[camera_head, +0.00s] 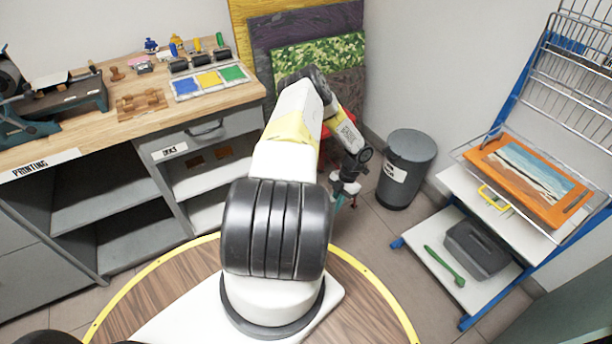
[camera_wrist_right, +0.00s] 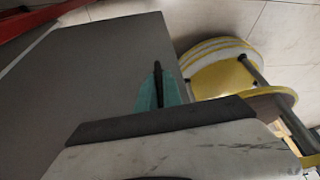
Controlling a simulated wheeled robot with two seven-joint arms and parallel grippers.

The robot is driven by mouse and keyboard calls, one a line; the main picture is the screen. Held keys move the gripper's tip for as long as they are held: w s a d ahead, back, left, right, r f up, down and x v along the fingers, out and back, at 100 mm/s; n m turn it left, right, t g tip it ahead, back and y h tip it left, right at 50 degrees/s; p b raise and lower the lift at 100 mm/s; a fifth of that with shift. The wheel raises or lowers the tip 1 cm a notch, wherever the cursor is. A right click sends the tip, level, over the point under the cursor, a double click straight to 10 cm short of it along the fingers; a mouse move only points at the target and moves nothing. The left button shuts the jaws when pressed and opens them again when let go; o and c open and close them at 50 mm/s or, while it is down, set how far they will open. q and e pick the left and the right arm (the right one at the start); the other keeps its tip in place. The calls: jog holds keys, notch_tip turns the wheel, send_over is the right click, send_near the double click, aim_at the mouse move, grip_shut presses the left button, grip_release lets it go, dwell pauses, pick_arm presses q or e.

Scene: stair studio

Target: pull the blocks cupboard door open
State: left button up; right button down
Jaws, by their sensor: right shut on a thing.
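The cupboard (camera_head: 145,200) stands at the left. The compartment under its drawer is open to view, with brown blocks (camera_head: 195,162) on a shelf (camera_head: 212,178). My right arm hides the door in the head view. In the right wrist view, a broad grey panel (camera_wrist_right: 95,85), apparently the door, fills the left side. My right gripper (camera_head: 345,197) is low beyond my arm. Its teal fingers (camera_wrist_right: 160,92) are shut on a thin dark bar (camera_wrist_right: 158,78), apparently the door handle, beside the panel. My left gripper is out of view.
A dark grey bin (camera_head: 407,168) stands right of my right gripper. A blue-framed rack (camera_head: 505,215) holds a framed picture (camera_head: 530,178) and a grey box (camera_head: 477,250). Tiled floor (camera_head: 375,240) shows between the bin and my base.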

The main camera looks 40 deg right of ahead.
jog(key=shift+s+f, duration=0.1)
jog(key=shift+f, duration=0.05)
jog(key=c, duration=1.5)
grip_release()
jog(key=v, duration=0.8)
